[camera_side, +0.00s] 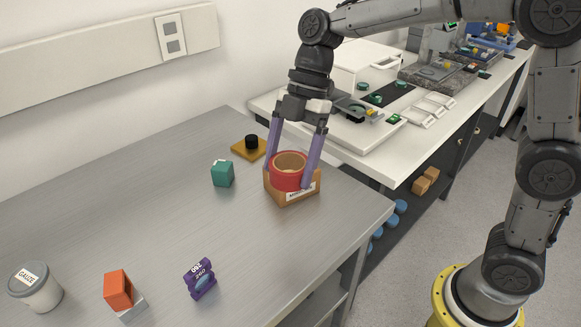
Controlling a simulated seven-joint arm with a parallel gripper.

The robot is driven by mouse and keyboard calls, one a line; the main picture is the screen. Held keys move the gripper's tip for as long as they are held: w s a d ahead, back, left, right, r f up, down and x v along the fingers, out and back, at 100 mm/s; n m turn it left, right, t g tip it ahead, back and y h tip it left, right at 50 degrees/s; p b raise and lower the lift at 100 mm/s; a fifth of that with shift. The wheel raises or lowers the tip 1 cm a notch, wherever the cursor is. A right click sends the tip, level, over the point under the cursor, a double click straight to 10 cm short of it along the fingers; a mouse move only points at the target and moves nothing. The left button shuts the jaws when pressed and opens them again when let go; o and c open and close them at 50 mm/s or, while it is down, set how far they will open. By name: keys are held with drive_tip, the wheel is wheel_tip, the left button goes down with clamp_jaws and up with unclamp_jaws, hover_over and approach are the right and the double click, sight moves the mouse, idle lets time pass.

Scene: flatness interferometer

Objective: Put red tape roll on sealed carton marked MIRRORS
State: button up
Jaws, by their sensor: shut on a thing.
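The red tape roll (288,177) is between the two purple fingers of my gripper (292,170), which is shut on it. The roll is flat, with its tan core facing up. It is over the brown sealed carton (280,194), whose white label faces the front right and is partly covered by a finger. The roll looks to be at the carton's top; I cannot tell whether it touches it. The carton stands on the grey metal table (180,180).
A teal block (222,174) and a yellow plate with a black knob (249,147) stand left of the carton. A labelled grey tub (37,287), an orange block (118,288) and a purple item (200,280) stand at the front. A white bench (385,165) holds equipment behind.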

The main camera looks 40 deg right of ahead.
drive_tip(key=s+d+r+m, duration=0.1)
drive_tip(key=s+d+r, duration=0.1)
drive_tip(key=d, duration=0.3)
drive_tip(key=s+d+r+m, duration=0.1)
drive_tip(key=s+d+r, duration=0.2)
drive_tip(key=d, duration=0.3)
drive_tip(key=shift+t, duration=0.4)
drive_tip(key=w+f, duration=0.3)
drive_tip(key=w, duration=0.1)
drive_tip(key=w+f, duration=0.2)
drive_tip(key=w, duration=0.3)
drive_tip(key=w+a+f, duration=0.1)
drive_tip(key=w+f, duration=0.2)
drive_tip(key=w, duration=0.1)
drive_tip(key=shift+w+f, duration=0.15)
drive_tip(key=shift+f, duration=0.2)
drive_tip(key=shift+w+f, duration=0.55)
drive_tip(key=shift+f, duration=1.7)
drive_tip(key=shift+f, duration=0.1)
drive_tip(key=o, duration=1.1)
